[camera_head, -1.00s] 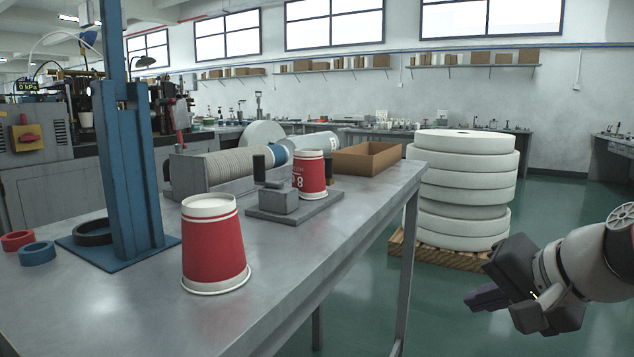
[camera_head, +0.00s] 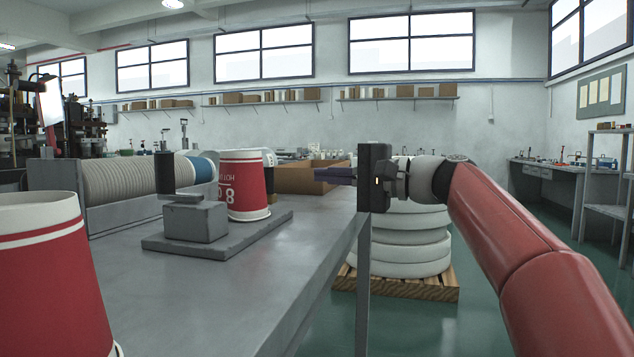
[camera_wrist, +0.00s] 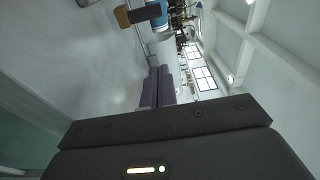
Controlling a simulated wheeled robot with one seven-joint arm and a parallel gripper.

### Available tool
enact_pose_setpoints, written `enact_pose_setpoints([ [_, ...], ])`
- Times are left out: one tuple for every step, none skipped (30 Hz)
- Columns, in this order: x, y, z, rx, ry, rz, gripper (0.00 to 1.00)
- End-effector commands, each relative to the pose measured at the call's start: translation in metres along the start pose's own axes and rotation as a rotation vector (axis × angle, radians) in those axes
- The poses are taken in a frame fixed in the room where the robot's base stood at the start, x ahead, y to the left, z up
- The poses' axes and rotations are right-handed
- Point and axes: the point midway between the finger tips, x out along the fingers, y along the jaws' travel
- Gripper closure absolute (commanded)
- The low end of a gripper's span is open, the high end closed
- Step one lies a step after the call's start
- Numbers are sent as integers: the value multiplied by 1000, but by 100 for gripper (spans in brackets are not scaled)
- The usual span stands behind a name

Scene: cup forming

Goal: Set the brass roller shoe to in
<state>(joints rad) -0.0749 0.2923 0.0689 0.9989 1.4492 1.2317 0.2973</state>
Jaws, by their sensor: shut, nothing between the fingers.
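I cannot make out the brass roller shoe for certain in either view. In the wrist view, a small tan-brown piece (camera_wrist: 122,16) sits at the top beside a dark and blue part; I cannot tell whether it is the shoe. My gripper (camera_head: 322,175) is in the middle of the head view, over the bench's right edge, pointing left. Its purple fingers, also in the wrist view (camera_wrist: 157,85), are together and empty. They are apart from the red and white cup (camera_head: 243,185) on their left. A grey block fixture (camera_head: 193,220) with a dark upright cylinder stands before that cup.
A large red cup (camera_head: 45,280) stands at the near left of the metal bench (camera_head: 240,300). A ribbed roll (camera_head: 130,185) with a blue end lies behind the fixture. A brown tray (camera_head: 300,180) is behind my fingers. Stacked white rolls (camera_head: 410,250) stand on a pallet beyond the bench edge.

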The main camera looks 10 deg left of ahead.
Motion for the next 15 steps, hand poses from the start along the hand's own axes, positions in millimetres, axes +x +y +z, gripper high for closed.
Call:
enact_pose_setpoints([
  [11, -1, 1, 0, -4, 0, 100],
  [17, -1, 1, 0, -5, 0, 100],
  [26, -1, 1, 1, -5, 0, 100],
  [32, -1, 1, 1, -6, 0, 100],
  [39, -1, 2, 1, -6, 0, 100],
  [48, -2, 1, 1, -5, 0, 100],
  [54, -1, 1, 2, -5, 1, 100],
  [61, -1, 2, 1, -5, 1, 100],
  [70, -2, 1, 1, -3, 1, 100],
  [76, -1, 1, 1, -5, 2, 100],
  [82, -2, 1, 0, -4, 1, 100],
  [85, -1, 4, -2, -3, 0, 100],
  [80, 1, 11, -4, 0, -1, 100],
  [77, 2, 15, -3, 1, 0, 100],
  [75, 2, 20, -2, 1, 0, 100],
])
